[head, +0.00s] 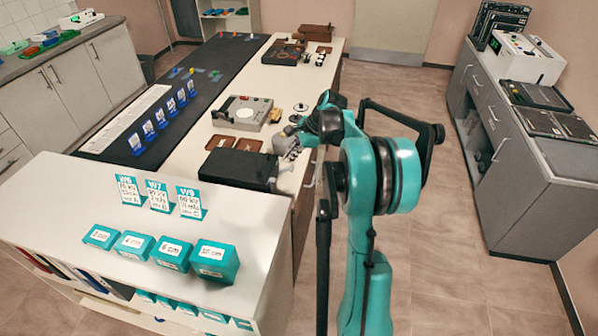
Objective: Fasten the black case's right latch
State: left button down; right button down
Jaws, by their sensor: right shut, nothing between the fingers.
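The black case (236,167) lies with its lid down on the white table, just beyond the near shelf top. Its latches are too small or hidden to make out, so I cannot tell how the right latch stands. My right gripper (284,152) is at the case's far right corner, shut and empty. I cannot tell whether it touches the case. My teal right arm comes in from the lower right and hides part of the table's right edge. My left gripper is out of view.
Several teal boxes (172,252) and white cards (158,194) stand on the near shelf top (70,187). Open floor (450,205) lies right of the table, before a grey cabinet (512,160).

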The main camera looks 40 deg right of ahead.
aim_at(286, 171)
jog(key=d+f+m+y, duration=0.1)
jog(key=d+f+m, duration=0.4)
jog(key=d, duration=0.6)
notch_tip(286, 171, down, 2)
jog(key=shift+f+m+t, duration=0.1)
jog(key=shift+m+t, duration=0.2)
jog(key=shift+m, duration=0.1)
jog(key=shift+w, duration=0.1)
jog(key=b+x, duration=0.3)
jog(key=x, duration=0.7)
jog(key=shift+a, duration=0.1)
